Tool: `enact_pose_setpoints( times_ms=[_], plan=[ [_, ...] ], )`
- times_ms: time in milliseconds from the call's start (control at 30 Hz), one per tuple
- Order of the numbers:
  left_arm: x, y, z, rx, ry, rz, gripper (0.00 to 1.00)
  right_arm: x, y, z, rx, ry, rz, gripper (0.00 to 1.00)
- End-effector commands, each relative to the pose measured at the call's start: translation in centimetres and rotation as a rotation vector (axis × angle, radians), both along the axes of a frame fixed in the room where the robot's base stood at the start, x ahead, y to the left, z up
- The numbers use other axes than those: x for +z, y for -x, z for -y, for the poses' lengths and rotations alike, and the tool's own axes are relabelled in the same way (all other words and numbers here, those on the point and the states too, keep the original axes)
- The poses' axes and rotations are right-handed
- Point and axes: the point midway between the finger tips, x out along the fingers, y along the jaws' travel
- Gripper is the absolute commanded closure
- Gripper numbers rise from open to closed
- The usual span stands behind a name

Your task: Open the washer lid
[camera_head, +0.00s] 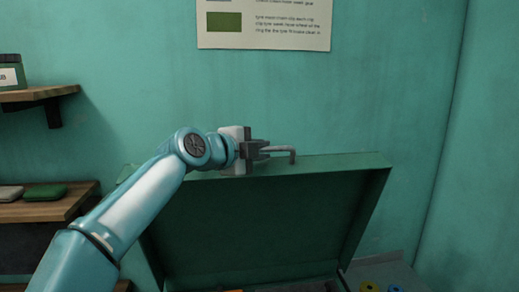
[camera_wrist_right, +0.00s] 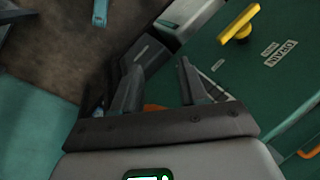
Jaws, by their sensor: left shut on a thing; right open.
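The washer lid (camera_head: 270,225) is a dark green panel standing raised and tilted up in the head view, its inner face toward me. A grey bar handle (camera_head: 291,154) sits at its top edge. My left gripper (camera_head: 262,150) is shut on this handle, and its fingers hide part of the bar. My right gripper (camera_wrist_right: 158,82) shows in the right wrist view, open with nothing between its fingers. It is over or near a green panel (camera_wrist_right: 240,75) with a label reading DRAIN and a yellow knob (camera_wrist_right: 238,25).
A wooden shelf (camera_head: 40,93) with a jar stands at the left, above a lower shelf (camera_head: 45,210) with a green item and a grey item. A paper poster (camera_head: 285,25) hangs on the teal wall.

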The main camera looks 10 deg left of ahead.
Motion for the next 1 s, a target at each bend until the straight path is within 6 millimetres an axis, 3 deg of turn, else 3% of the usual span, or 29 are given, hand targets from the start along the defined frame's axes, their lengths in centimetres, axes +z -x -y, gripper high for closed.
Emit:
enact_pose_setpoints(
  times_ms=[233,267,300,333,700,867,1000],
  plan=[
    [0.2,0.0,-0.1,0.004,-0.001,0.005,1.00,0.0,0.0,0.0,0.000,0.000,0.000,0.57],
    [0.2,0.0,-0.1,0.004,-0.001,0.005,0.78,0.0,0.0,0.0,0.000,0.000,0.000,0.57],
    [0.2,-0.1,-0.1,0.004,-0.001,0.005,0.65,0.0,0.0,0.0,0.000,0.000,0.000,0.57],
    [0.2,-0.1,-0.1,0.004,-0.001,0.005,0.62,0.0,0.0,0.0,0.000,0.000,0.000,0.57],
    [0.1,0.3,-0.5,0.002,0.001,0.005,0.62,-0.6,0.0,0.0,0.000,0.000,0.000,0.57],
    [0.5,3.0,-1.8,0.003,0.001,0.008,0.62,-2.6,0.0,0.0,0.000,0.000,0.000,0.57],
    [1.4,6.4,-3.5,0.003,0.001,0.009,0.62,-4.4,0.0,0.0,0.000,0.000,0.000,0.57]
  ],
)
